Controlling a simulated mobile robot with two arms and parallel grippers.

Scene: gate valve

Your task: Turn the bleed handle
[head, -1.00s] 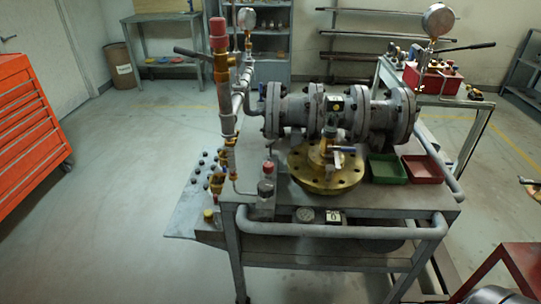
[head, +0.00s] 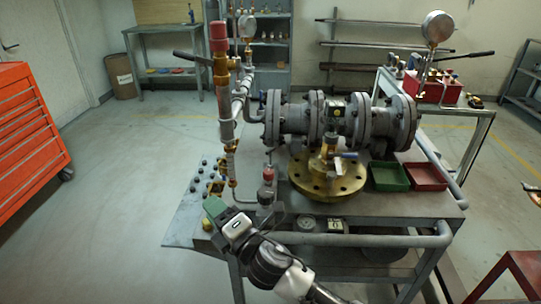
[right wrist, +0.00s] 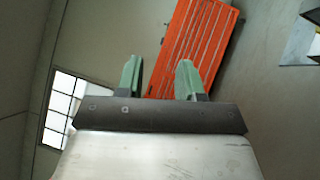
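A small dark blue lever handle (head: 346,155) sits on a brass valve body above the round brass flange (head: 327,180) on the bench. A dark lever (head: 193,57) also sticks out left from the upright pipe (head: 225,100). I cannot tell for sure which is the bleed handle. My right gripper (head: 213,208) is over the bench's front left corner, left of and nearer than the brass flange, touching neither handle. In the right wrist view its green fingertips (right wrist: 159,76) stand apart with nothing between them. My left gripper is not in view.
The bench (head: 400,212) carries the large grey valve body (head: 340,120), a green tray (head: 388,178) and a red tray (head: 426,177). A grey rail (head: 370,240) runs along its front. An orange cabinet (head: 28,135) stands left, with clear floor between.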

